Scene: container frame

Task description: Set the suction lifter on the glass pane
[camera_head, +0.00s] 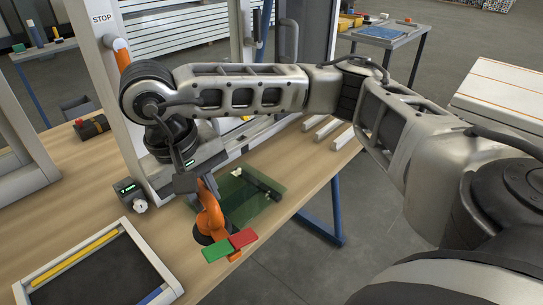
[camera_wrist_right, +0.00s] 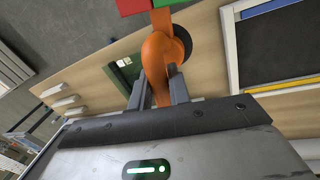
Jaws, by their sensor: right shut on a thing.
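The suction lifter (camera_head: 211,216) has an orange curved handle and a dark round cup. It also shows in the right wrist view (camera_wrist_right: 157,62). My right gripper (camera_head: 202,188) is shut on the orange handle; its two fingers flank it in the right wrist view (camera_wrist_right: 160,92). The glass pane (camera_head: 270,207) is a greenish see-through sheet on the table, just right of and behind the lifter; a green part shows in the right wrist view (camera_wrist_right: 122,72). I cannot tell whether the cup touches anything. My left gripper is not in view.
A green piece (camera_head: 216,251) and a red piece (camera_head: 243,238) show at the cup's front side. A black tool (camera_head: 262,184) lies over the pane. A framed dark tray (camera_head: 95,272) is at front left. White bars (camera_head: 327,129) lie at the table's right edge.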

